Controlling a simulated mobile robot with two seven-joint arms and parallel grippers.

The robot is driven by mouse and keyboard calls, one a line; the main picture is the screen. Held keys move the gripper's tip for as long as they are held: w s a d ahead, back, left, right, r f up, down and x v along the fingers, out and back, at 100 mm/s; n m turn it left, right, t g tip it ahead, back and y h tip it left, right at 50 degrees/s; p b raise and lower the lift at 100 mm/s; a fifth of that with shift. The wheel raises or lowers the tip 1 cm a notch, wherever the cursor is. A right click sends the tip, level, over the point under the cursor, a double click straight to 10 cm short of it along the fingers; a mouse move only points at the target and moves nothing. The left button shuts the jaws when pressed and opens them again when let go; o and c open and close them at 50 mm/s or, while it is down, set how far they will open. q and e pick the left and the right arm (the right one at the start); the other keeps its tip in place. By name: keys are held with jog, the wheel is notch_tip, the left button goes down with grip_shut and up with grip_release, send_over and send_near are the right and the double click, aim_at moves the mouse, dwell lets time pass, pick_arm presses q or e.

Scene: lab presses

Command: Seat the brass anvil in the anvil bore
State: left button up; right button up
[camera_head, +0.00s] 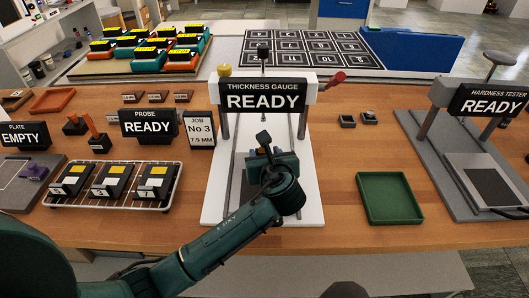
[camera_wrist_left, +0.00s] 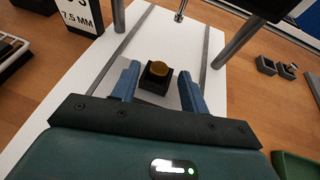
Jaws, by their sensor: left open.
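A round brass piece (camera_wrist_left: 158,69), which looks like the anvil, sits on top of a small dark block (camera_wrist_left: 153,84) on the white base (camera_head: 307,190) of the thickness gauge. I cannot tell whether it is in a bore or only resting there. My left gripper (camera_head: 264,153) is over the gauge base. In the left wrist view its two blue fingers (camera_wrist_left: 160,80) are open, one on each side of the block, with gaps showing. The anvil is hard to make out in the head view. My right gripper is not in view.
The gauge's READY sign (camera_head: 263,95) and posts stand just behind the gripper. Small dark holders (camera_head: 347,121) sit to the right, above an empty green tray (camera_head: 389,198). A wire rack (camera_head: 110,185) with several blocks is on the left. The hardness tester (camera_head: 480,160) is far right.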

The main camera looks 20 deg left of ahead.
pick_arm(q)
jog(key=v, duration=1)
jog(key=shift+s+d+r, duration=0.15)
jog(key=shift+s+r, duration=0.05)
jog(key=shift+r, duration=0.05)
jog(key=shift+s+f, duration=0.1)
